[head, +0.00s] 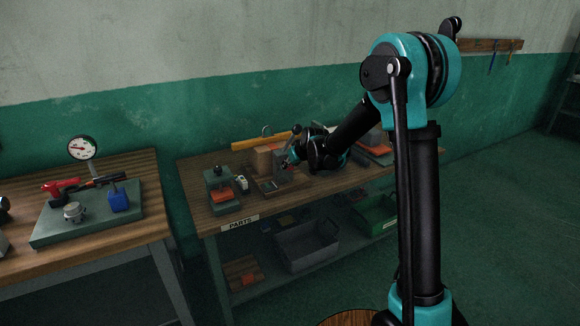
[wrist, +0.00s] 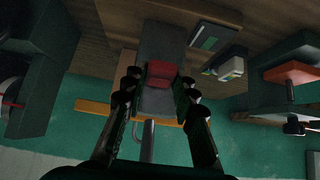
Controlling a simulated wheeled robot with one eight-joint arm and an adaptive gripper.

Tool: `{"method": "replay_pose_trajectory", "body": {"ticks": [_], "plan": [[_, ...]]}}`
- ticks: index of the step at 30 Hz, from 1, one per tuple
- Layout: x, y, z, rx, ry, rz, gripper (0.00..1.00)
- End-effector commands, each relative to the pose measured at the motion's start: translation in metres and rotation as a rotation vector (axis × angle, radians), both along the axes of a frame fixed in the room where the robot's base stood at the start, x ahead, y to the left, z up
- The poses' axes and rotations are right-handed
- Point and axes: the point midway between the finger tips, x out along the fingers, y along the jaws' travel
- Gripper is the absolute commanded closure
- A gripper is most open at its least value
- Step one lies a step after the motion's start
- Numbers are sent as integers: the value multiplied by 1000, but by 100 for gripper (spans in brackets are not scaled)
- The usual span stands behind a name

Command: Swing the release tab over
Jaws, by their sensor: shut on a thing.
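My gripper (wrist: 159,78) shows in the wrist view with its two fingers on either side of a small red block, which I take to be the release tab (wrist: 161,73). The fingers are shut on it. The tab sits against a dark grey upright part (wrist: 158,43). In the head view my gripper (head: 289,162) is at the middle of the parts bench, by a small fixture (head: 283,185). The tab cannot be made out there, and my arm hides part of the fixture's surroundings.
On the parts bench (head: 205,222), a green-based device with an orange part (head: 222,196) and a small white item (head: 242,183) stand left of the fixture. A yellow bar (head: 262,141) is behind. A left table (head: 70,265) holds a gauge (head: 82,148).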

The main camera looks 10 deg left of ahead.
Motion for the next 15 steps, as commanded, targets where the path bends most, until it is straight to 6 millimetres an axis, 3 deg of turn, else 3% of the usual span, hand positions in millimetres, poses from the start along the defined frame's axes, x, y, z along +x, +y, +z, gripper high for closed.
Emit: {"method": "replay_pose_trajectory", "body": {"ticks": [3,4,8,15], "plan": [[0,0,0,1,0,1,100],[0,0,0,1,0,1,69],[0,0,0,1,0,1,53],[0,0,0,1,-2,0,52]]}}
